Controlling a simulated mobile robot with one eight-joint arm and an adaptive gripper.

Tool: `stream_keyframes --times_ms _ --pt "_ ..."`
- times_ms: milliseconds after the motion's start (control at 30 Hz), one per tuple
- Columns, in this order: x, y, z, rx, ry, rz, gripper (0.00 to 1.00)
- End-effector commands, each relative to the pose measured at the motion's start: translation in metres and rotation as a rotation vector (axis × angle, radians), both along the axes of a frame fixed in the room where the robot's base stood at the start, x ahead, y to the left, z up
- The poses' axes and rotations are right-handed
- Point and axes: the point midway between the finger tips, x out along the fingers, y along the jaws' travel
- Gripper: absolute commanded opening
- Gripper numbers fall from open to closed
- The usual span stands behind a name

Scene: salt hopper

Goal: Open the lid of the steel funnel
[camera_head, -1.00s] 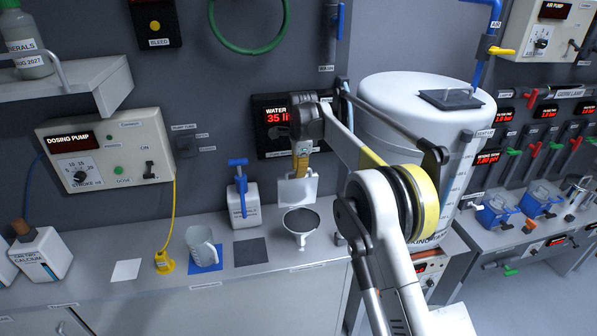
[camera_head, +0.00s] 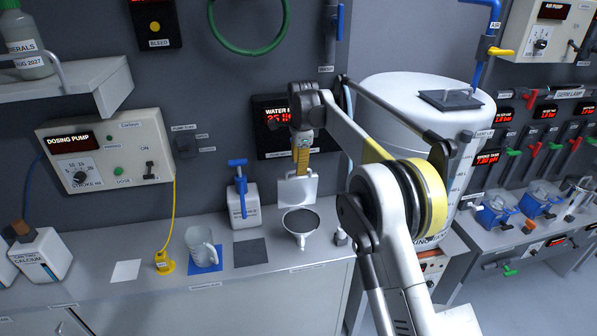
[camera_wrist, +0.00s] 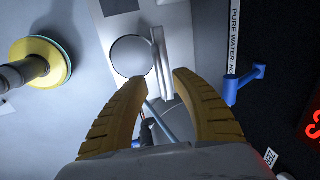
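The steel funnel (camera_head: 301,238) stands on the counter with its round mouth uncovered, showing dark grey inside. Its pale square lid (camera_head: 297,190) stands upright at the wall side of the mouth. In the wrist view the round mouth of the funnel (camera_wrist: 131,56) lies beyond the fingertips, with the lid (camera_wrist: 160,62) seen almost edge-on beside it. My gripper (camera_head: 302,170) is just above the lid, pointing down. In the wrist view my gripper (camera_wrist: 150,78) has its two yellow fingers apart with nothing clamped between them. Whether a finger touches the lid cannot be told.
A jug (camera_head: 201,247) sits on a blue mat farther left. A large white tank (camera_head: 400,95) stands to the right. The wall display (camera_head: 275,118) is behind my gripper.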

Motion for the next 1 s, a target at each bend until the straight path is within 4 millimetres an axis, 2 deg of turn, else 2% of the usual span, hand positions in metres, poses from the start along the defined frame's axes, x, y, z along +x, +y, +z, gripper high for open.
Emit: stream_keyframes --times_ms 33,200,400,533,867,1000 --pt "-0.003 -0.001 0.013 0.0 0.0 0.0 0.32" --pt "-0.01 -0.003 0.05 0.0 0.0 0.0 0.32" --pt "-0.016 -0.004 0.078 0.0 0.0 0.0 0.32" --pt "-0.017 -0.005 0.085 0.0 0.0 0.0 0.32" --pt "-0.018 -0.006 0.086 0.0 -0.002 0.004 0.32" --pt "-0.028 -0.023 0.092 -0.01 -0.026 0.06 0.32"
